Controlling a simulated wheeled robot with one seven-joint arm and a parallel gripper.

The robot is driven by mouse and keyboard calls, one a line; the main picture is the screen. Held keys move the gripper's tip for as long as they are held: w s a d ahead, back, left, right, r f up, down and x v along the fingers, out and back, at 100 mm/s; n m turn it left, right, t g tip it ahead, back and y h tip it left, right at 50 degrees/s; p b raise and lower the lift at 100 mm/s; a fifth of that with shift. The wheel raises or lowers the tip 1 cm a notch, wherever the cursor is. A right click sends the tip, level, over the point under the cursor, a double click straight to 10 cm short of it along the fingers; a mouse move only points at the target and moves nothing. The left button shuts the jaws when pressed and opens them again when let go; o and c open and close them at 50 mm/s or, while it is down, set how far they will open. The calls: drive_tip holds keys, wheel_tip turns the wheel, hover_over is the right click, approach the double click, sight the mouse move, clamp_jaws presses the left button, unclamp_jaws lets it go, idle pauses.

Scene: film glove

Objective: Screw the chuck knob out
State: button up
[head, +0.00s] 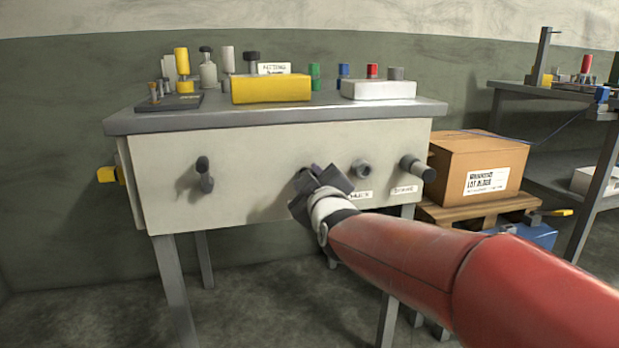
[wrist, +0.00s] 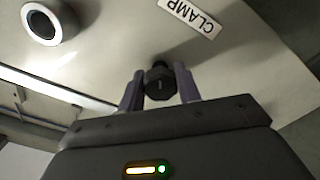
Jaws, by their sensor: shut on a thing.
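A dark faceted knob (wrist: 158,83) shows in the wrist view, on a short stem at the pale panel. My gripper (wrist: 160,88) is shut on it, with one grey finger on each side. A label (wrist: 190,15) reading CLAMP is on the panel close to this knob. In the head view, my gripper (head: 306,186) is at the front panel of the bench, and it hides the knob. A label (head: 359,195) to its right is partly hard to read; it seems to end in "UCK".
On the panel (head: 255,150), a dark knob (head: 205,174) sticks out at left, a round grey fitting (head: 361,169) and a dark-tipped handle (head: 417,168) at right. A cardboard box (head: 480,165) stands on a pallet beside the bench.

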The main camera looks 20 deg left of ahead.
drive_tip(key=n, duration=0.4)
drive_tip(key=shift+r+n+p, duration=0.2)
drive_tip(key=shift+n+p, duration=0.1)
drive_tip(key=shift+p, duration=0.1)
drive_tip(key=n, duration=0.4)
drive_tip(key=shift+n+p, duration=0.3)
drive_tip(key=shift+p, duration=0.1)
drive_tip(key=n+p, duration=0.1)
drive_tip(key=n, duration=0.3)
drive_tip(key=shift+n, duration=0.3)
drive_tip(key=shift+r+n+p, duration=0.1)
drive_tip(key=shift+n+p, duration=0.2)
drive_tip(key=shift+n, duration=1.8)
drive_tip(key=o, duration=1)
drive_tip(key=shift+w, duration=0.1)
drive_tip(key=shift+c, duration=0.2)
drive_tip(key=shift+f, duration=0.2)
drive_tip(key=v, duration=0.7)
drive_tip(key=shift+s, duration=0.4)
